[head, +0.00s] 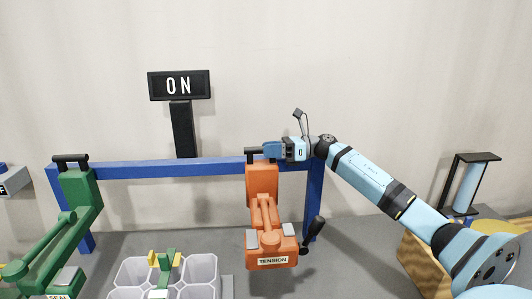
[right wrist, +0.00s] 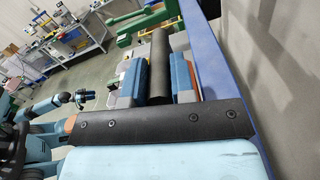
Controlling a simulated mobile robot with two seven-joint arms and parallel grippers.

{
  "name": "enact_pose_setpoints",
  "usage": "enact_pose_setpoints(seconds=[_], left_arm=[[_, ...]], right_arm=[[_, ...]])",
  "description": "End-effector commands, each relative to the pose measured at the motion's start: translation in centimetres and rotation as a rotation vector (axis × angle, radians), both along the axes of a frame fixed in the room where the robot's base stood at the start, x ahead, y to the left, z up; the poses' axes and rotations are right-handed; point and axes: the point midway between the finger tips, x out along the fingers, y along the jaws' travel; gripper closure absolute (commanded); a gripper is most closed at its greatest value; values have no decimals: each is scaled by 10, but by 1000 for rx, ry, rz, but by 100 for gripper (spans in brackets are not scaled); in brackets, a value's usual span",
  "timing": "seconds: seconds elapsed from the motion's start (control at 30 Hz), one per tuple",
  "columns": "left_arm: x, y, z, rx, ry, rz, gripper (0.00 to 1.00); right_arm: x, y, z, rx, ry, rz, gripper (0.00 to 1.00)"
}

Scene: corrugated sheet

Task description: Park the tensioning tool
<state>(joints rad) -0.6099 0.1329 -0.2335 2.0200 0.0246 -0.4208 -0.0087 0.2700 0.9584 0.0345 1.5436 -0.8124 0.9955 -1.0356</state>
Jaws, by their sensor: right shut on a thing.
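The orange tensioning tool (head: 270,245), labelled TENSION, hangs upright in front of the right part of the blue rail (head: 150,170). Its black top handle (head: 252,151) is above the rail line. My right gripper (head: 264,150) reaches in from the right and is shut on this handle. In the right wrist view the black handle (right wrist: 160,65) lies between the blue finger pads. Whether the tool touches the rail cannot be told. What seems to be my left gripper (right wrist: 84,97) shows small in the right wrist view, its fingers unclear.
A green tool (head: 78,210) labelled SEAL is at the rail's left end. A white compartment tray (head: 200,270) is below, with a green and yellow piece over it. An ON sign (head: 180,85) stands behind the rail. A yellowish block (head: 425,265) is at the right.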

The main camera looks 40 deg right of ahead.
Motion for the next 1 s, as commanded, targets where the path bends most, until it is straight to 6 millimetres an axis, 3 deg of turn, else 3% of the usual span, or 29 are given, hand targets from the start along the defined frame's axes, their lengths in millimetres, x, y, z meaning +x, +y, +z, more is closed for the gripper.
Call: enact_pose_setpoints(seconds=[0.1, 0.13, 0.23, 0.63, 1.0], left_arm=[[0, 0, -1, 0, 2, 0, 66], [0, 0, -1, 0, 2, 0, 66], [-1, 0, -2, 0, 3, 0, 66], [-1, -1, -5, -2, 4, 2, 66], [-1, -2, -18, -12, 20, 6, 66]], right_arm=[[0, -2, 1, -2, 1, -2, 100], [0, -2, 1, -2, 1, -2, 74], [0, -2, 1, -2, 1, -2, 52], [-5, -8, -1, -3, 1, -3, 52], [-52, -70, -3, -4, 3, -3, 52]])
